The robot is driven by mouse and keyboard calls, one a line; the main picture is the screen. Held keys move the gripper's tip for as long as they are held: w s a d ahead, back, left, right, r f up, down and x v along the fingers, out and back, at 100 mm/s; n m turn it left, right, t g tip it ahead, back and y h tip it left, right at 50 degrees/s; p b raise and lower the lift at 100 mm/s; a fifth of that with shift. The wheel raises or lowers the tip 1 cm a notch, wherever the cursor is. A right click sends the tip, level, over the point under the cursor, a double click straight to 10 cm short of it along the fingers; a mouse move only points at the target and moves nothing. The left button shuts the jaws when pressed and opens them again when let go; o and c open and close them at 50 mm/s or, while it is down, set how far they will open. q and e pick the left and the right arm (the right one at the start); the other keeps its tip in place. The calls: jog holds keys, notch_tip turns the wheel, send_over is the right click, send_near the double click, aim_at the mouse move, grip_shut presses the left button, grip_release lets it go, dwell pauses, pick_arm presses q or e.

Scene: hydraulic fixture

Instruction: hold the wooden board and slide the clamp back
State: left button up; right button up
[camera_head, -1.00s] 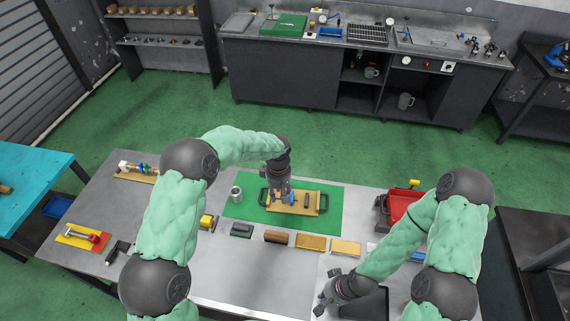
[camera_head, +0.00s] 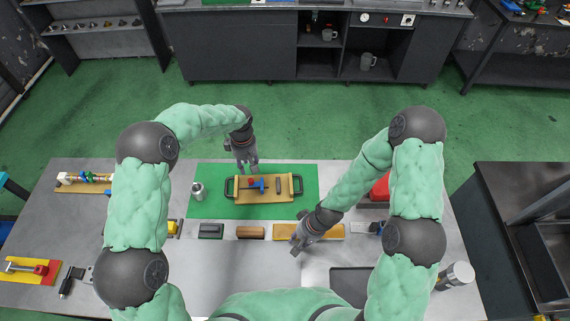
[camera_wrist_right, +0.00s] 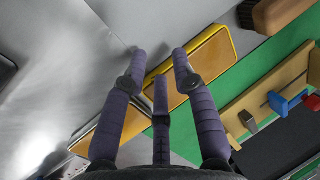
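The wooden board (camera_head: 285,195) lies flat on the green mat (camera_head: 221,207) in the head view, with a black handle at each end. The clamp (camera_head: 261,184), with blue and red parts, sits on it left of centre. My left gripper (camera_head: 248,170) points down by the board's far edge, near the clamp; its finger gap is too small to judge. My right gripper (camera_head: 297,250) is nearer, below and right of the board. In the right wrist view its fingers (camera_wrist_right: 160,62) are spread and empty, with the board (camera_wrist_right: 262,97) and clamp (camera_wrist_right: 279,103) to the right.
A metal cylinder (camera_head: 198,191) stands at the mat's left edge. A dark block (camera_head: 210,231), a brown brush-like block (camera_head: 250,232) and a yellow-edged block (camera_head: 322,232) lie in a row in front of the mat. A red bin (camera_head: 380,189) is partly behind my right arm.

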jog(key=shift+n+h, duration=0.3)
jog(key=shift+n, duration=0.3)
jog(key=w+r, duration=0.1)
jog(key=w, duration=0.3)
jog(key=w+a, duration=0.1)
jog(key=w, duration=0.3)
jog(key=w+a+r, duration=0.1)
jog(key=w, duration=0.3)
jog(key=shift+w+r, duration=0.2)
jog(key=shift+r, duration=0.15)
jog(key=w+d+r+h, duration=0.25)
jog(key=w+r, duration=0.45)
jog(key=w, duration=0.5)
jog(key=shift+h, duration=0.45)
jog(key=f, duration=1)
jog(key=shift+s+a+f, duration=0.15)
jog(key=shift+a+f, duration=0.05)
jog(key=shift+f, duration=0.05)
jog(key=shift+c, duration=0.3)
grip_shut()
